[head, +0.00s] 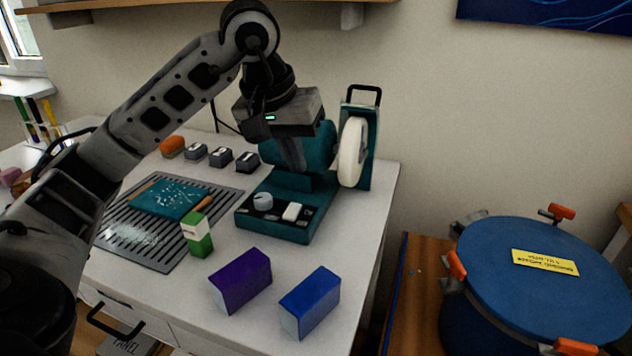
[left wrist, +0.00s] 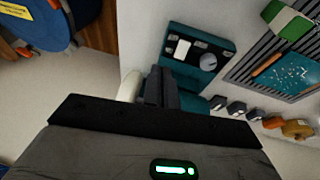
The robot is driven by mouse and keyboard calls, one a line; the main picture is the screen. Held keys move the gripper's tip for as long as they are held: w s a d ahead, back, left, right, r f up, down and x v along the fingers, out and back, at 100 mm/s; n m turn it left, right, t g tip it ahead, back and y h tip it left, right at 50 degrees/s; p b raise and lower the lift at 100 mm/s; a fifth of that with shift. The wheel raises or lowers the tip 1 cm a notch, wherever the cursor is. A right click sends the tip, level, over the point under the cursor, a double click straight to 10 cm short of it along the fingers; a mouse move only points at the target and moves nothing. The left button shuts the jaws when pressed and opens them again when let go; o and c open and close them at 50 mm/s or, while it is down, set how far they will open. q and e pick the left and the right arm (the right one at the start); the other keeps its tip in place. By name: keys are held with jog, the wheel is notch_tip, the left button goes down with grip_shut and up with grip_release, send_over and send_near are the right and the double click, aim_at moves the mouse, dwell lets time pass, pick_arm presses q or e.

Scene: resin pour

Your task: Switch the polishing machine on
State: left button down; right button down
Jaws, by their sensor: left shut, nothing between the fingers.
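The polishing machine (head: 277,215) is teal, with a white wheel (head: 352,152) on its right side. Its front panel bears a grey round knob (head: 263,200) and a white switch (head: 292,211). In the left wrist view the panel (left wrist: 226,46) shows above the fingers, with the white switch (left wrist: 182,49) and the knob (left wrist: 208,62). My left gripper (head: 293,165) is shut and empty, above the machine and behind its panel, in front of the motor body. It points downward, apart from the switch. Its fingers also show in the left wrist view (left wrist: 160,88). My right gripper is not in view.
A purple block (head: 240,282), a blue block (head: 310,302) and a green-white box (head: 196,236) stand in front of the machine. A slotted mat (head: 150,262) with a teal board (head: 172,199) lies left. A blue lidded pot (head: 545,290) stands right. Small dark blocks line the back.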

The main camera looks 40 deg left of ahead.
pick_arm(q)
jog(key=a+r+y, duration=0.2)
jog(key=a, duration=0.1)
send_near(294, 205)
jog(key=x, duration=0.6)
jog(key=shift+f+b, duration=0.3)
jog(key=shift+f, duration=0.1)
